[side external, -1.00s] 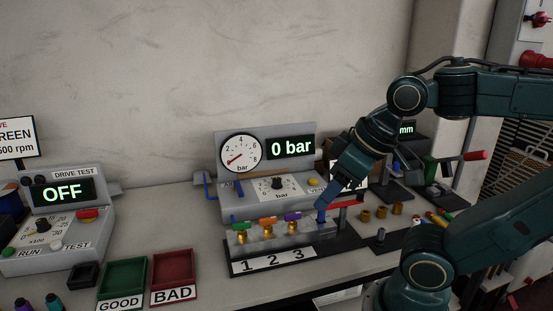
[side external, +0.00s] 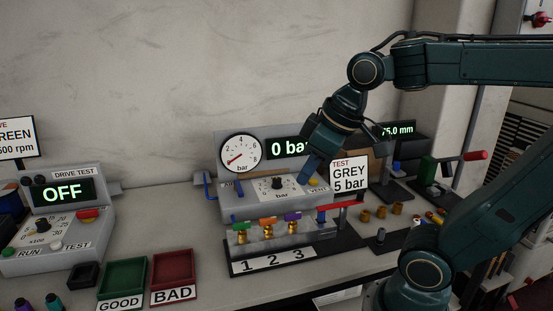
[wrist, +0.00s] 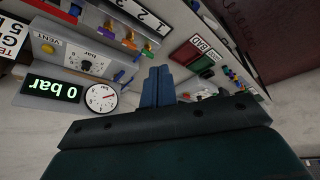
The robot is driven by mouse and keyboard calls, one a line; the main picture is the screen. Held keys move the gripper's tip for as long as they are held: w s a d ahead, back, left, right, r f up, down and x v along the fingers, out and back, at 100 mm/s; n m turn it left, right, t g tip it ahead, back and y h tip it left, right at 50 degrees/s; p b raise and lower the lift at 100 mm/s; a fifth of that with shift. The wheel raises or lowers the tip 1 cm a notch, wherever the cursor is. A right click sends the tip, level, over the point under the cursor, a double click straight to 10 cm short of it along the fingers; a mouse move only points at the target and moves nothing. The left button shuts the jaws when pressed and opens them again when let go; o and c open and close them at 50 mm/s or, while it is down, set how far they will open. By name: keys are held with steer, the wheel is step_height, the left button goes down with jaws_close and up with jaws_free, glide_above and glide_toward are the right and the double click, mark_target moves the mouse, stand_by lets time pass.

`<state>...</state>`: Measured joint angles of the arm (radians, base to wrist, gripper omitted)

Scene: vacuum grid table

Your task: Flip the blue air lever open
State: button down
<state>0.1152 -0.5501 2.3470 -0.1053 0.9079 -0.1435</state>
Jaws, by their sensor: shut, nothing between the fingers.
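The blue air lever (side external: 207,186) is at the left end of the grey pressure test box (side external: 240,208), below the round gauge. A small blue part near the gauge in the wrist view (wrist: 118,76) seems to be this lever. My gripper (side external: 306,181) is shut and empty, in front of the right part of the box, well to the right of the lever. Its blue fingers show together in the wrist view (wrist: 157,90). The display (side external: 287,147) reads 0 bar, partly hidden by my gripper.
The round gauge (side external: 240,153) stands above the box. Several coloured valves, including an orange one (side external: 268,222), line the front. A red-handled clamp (side external: 341,205) and a test card (side external: 349,174) are to the right. Green (side external: 122,275) and red trays (side external: 174,271) lie front left.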

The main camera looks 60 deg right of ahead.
mark_target(239, 191)
steer(key=w+d+f+n+g+y, duration=0.1)
steer(key=w+d+n, duration=0.1)
steer(key=w+d, duration=0.45)
steer(key=w+d+n, duration=0.2)
steer(key=w+d, duration=0.2)
steer(key=w, duration=0.5)
steer(key=w+d+f+n+y, duration=0.1)
steer(key=w+d+f, duration=0.1)
steer(key=d+f, duration=0.3)
steer(key=w+d+f+n+y, duration=0.1)
steer(key=d+f, duration=0.4)
steer(key=d, duration=0.5)
steer(key=shift+w+d+f+n+g, duration=0.15)
steer(key=shift+w+n+g, duration=0.25)
steer(key=shift+w+n, duration=0.7)
steer(key=shift+w+f+m, duration=0.1)
steer(key=shift+w+m, duration=0.2)
steer(key=x, duration=1)
steer(key=shift+f, duration=0.1)
steer(key=shift+w+a, duration=0.75)
steer(key=shift+a, duration=0.05)
steer(key=shift+w+a, duration=0.6)
